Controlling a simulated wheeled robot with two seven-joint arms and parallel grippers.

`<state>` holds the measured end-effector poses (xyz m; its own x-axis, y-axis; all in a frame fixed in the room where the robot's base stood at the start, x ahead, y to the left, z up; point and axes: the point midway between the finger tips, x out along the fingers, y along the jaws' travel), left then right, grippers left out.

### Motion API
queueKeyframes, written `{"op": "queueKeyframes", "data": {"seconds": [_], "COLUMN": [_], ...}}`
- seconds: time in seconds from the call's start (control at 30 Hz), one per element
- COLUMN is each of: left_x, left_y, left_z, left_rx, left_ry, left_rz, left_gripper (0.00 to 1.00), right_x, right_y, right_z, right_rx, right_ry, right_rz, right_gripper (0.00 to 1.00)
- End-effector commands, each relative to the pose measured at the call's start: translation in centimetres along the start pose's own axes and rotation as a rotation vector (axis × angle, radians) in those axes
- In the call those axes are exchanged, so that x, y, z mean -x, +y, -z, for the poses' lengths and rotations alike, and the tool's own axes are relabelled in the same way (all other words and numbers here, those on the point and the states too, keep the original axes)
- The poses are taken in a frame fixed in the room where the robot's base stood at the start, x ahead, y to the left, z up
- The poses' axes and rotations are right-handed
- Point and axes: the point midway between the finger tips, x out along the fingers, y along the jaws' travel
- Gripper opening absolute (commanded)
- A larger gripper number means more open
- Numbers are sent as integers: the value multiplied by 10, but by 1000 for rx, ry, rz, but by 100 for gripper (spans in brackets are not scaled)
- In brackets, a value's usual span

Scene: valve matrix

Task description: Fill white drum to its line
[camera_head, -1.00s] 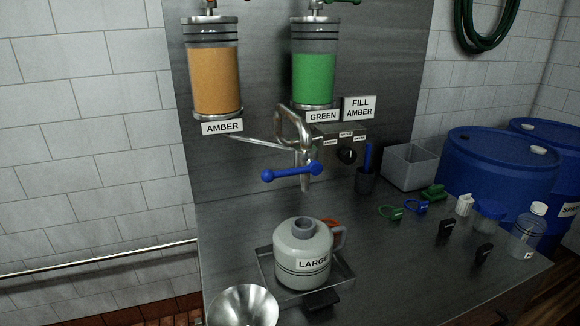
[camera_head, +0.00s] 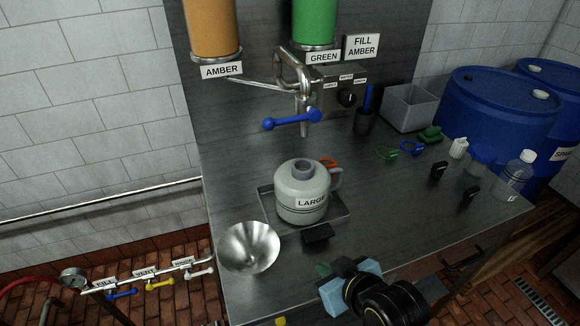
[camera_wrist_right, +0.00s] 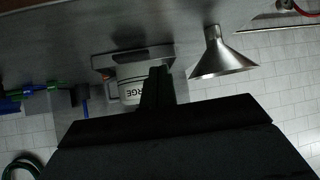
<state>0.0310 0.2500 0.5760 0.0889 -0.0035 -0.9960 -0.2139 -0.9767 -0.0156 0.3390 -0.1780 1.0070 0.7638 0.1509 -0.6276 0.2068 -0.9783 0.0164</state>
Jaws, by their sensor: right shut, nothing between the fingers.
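The pale grey-white drum labelled LARGE (camera_head: 301,188) stands upright in a shallow metal tray (camera_head: 340,222) on the steel bench, its mouth open on top. It also shows upside down in the right wrist view (camera_wrist_right: 130,90). The spout (camera_head: 304,128) with a blue lever (camera_head: 291,120) is above the drum, apart from it. An amber cylinder (camera_head: 210,25) and a green cylinder (camera_head: 314,22) hang on the back panel. My right gripper (camera_head: 325,270) is over the bench's front, below the tray in the head view. Its fingers (camera_wrist_right: 157,72) are shut and empty. My left gripper is out of view.
A steel funnel (camera_head: 249,246) stands left of the tray. A selector knob (camera_head: 347,98) sits under the FILL AMBER sign (camera_head: 362,46). Small items, a grey bin (camera_head: 409,106) and blue barrels (camera_head: 490,100) are at right. A piped manifold (camera_head: 140,280) is at lower left.

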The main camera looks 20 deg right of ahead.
Motion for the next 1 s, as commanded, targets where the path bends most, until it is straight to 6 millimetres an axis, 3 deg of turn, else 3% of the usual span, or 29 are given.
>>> {"op": "queueKeyframes", "data": {"seconds": [0.27,0.4,0.5,0.7,1.0], "left_x": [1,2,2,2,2], "left_y": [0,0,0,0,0], "left_z": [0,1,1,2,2], "left_rx": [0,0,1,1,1], "left_ry": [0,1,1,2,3], "left_rz": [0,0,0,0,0], "left_gripper": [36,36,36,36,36], "right_x": [4,26,46,71,75], "right_y": [-4,-2,0,3,3], "right_z": [115,174,201,226,229], "right_rx": [3,-5,-15,-29,-31], "right_ry": [514,820,992,1181,1209], "right_rz": [-32,-83,-122,-175,-184], "right_gripper": [0,0,0,0,0]}}
